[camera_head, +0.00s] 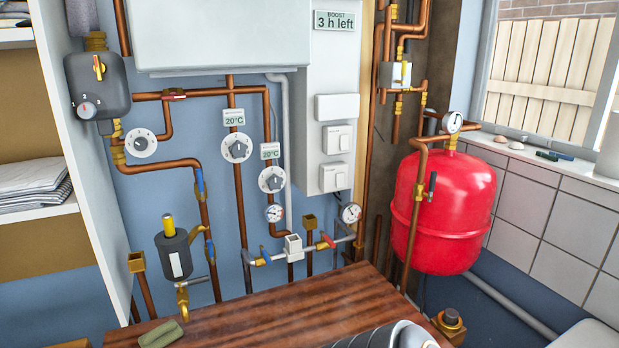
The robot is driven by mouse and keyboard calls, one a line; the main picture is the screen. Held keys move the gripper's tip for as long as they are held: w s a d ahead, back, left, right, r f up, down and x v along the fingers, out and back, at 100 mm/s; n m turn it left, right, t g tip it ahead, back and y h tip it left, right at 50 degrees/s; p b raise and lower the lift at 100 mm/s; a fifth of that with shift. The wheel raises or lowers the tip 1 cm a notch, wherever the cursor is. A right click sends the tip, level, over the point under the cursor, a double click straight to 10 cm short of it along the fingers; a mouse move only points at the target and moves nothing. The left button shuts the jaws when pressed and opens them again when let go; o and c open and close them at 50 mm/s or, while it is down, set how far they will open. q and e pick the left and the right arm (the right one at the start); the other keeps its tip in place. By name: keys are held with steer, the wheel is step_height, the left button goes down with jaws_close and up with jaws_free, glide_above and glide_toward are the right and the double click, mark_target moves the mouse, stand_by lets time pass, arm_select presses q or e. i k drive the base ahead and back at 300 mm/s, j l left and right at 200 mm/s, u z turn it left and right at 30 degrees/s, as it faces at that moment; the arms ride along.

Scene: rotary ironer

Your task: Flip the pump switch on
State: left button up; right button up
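A white control panel (325,85) hangs on the blue wall right of centre. Two white rocker switches sit low on it, an upper switch (336,139) and a lower switch (333,177). I cannot read a label on either or tell its on or off position. A dark grey pump-like unit (98,85) with a round dial (87,110) is on the pipes at the upper left. Which switch belongs to the pump is not clear. Neither of my grippers is in view.
A wooden worktop (270,315) lies below the pipes, with a green item (160,334) at its left. Copper pipes, dials and valves (293,246) cover the wall. A red tank (440,215) stands right. Shelves with folded cloth (33,185) are left.

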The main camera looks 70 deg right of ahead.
mark_target(339, 177)
steer(key=z, duration=2.5)
